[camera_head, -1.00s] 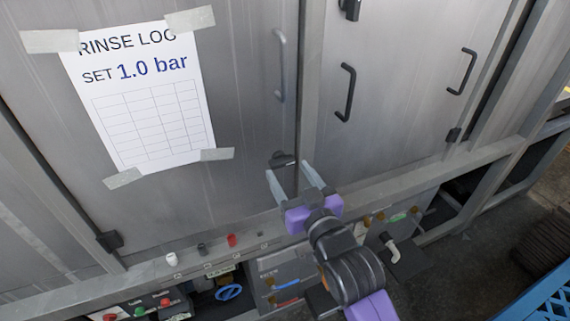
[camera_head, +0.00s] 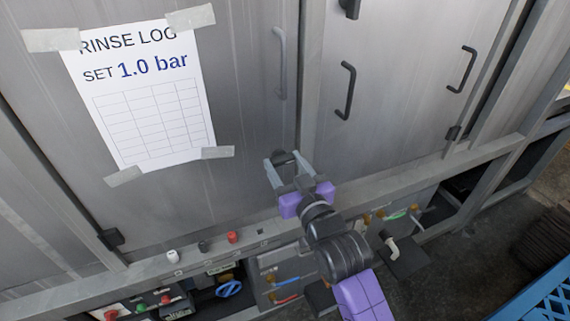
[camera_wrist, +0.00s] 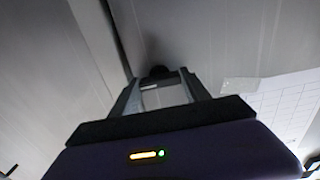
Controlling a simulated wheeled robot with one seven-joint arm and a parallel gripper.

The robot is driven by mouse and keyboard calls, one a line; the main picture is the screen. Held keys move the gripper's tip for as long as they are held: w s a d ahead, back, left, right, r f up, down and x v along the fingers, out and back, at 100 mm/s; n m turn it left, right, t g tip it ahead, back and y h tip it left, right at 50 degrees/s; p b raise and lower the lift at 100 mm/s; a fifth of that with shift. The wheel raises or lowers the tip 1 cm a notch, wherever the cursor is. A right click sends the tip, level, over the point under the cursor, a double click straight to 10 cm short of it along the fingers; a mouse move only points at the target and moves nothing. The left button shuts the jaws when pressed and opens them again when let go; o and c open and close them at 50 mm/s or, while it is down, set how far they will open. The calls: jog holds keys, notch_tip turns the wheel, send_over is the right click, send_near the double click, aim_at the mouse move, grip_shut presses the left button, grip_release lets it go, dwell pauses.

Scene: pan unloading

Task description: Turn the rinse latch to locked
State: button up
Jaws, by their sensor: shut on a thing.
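The dark rinse latch (camera_head: 283,157) sits low on the grey cabinet front, near the seam between the doors. My gripper (camera_head: 282,161) reaches up to it with its two light fingers around it, shut on the latch.
A taped paper rinse log (camera_head: 140,95) hangs on the left door. Dark door handles (camera_head: 346,91) are to the right. A ledge with small knobs (camera_head: 232,237) runs below, above a compartment with a blue valve wheel (camera_head: 229,288). A blue crate (camera_head: 545,295) stands at lower right.

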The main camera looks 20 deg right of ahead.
jog(key=shift+n, duration=0.3)
jog(key=n+p, duration=0.1)
jog(key=n, duration=0.2)
jog(key=shift+r+p, duration=0.1)
jog(key=shift+p, duration=0.25)
jog(key=n+p, duration=0.1)
jog(key=n, duration=0.4)
jog(key=n+p, duration=0.2)
jog(key=n, duration=0.2)
jog(key=shift+n, duration=0.3)
jog(key=n+p, duration=0.1)
jog(key=n, duration=0.3)
jog(key=shift+n, duration=0.3)
jog(key=o, duration=1.1)
